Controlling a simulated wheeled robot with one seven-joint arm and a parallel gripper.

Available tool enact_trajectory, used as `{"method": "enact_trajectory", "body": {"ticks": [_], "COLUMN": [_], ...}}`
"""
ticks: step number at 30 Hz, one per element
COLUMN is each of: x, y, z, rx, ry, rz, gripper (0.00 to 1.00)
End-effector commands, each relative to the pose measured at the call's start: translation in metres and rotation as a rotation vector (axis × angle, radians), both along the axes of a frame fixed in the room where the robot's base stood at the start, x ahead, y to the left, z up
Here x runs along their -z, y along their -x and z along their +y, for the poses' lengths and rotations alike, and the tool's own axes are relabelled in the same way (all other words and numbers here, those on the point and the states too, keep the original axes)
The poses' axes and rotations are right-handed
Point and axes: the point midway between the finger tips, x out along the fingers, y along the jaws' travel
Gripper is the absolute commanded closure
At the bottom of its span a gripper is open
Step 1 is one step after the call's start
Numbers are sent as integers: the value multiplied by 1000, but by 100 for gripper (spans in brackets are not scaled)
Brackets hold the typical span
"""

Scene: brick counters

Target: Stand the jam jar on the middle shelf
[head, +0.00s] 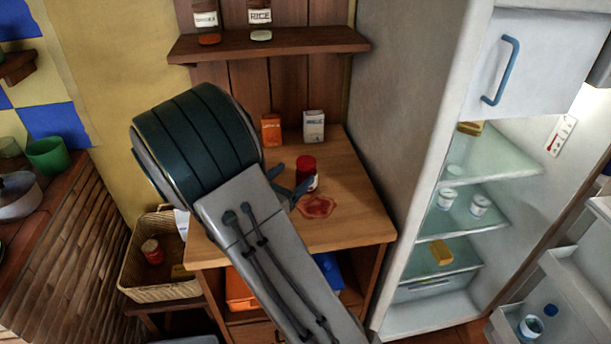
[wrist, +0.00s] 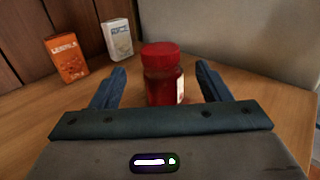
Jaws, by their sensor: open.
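The jam jar (head: 306,173), dark red with a red lid, stands upright on the wooden counter. In the wrist view the jar (wrist: 162,75) sits between and slightly beyond my two blue fingers. My gripper (head: 291,182) is open, with its fingers on either side of the jar's near part; I cannot tell whether they touch it. The fridge at the right is open.
An orange box (head: 271,130) and a white box (head: 313,126) stand behind the jar. A red stain (head: 318,206) lies beside it. The fridge side wall (head: 405,110) rises right of the counter. A wooden shelf (head: 280,43) hangs above. A basket (head: 150,290) stands at left.

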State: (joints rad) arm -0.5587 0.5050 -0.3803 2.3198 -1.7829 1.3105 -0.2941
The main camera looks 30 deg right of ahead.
Motion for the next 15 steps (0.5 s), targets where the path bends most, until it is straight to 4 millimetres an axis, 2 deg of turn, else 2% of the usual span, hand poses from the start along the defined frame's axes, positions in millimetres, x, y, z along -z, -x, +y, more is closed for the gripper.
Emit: {"method": "enact_trajectory", "body": {"ticks": [4,12,15], "x": [-1,-1,-1], "y": [-5,-26,-30], "z": [-11,-49,-55], "rx": [2,2,-1], "ry": [1,0,0], "rz": [0,-1,1], "gripper": [30,30,30]}}
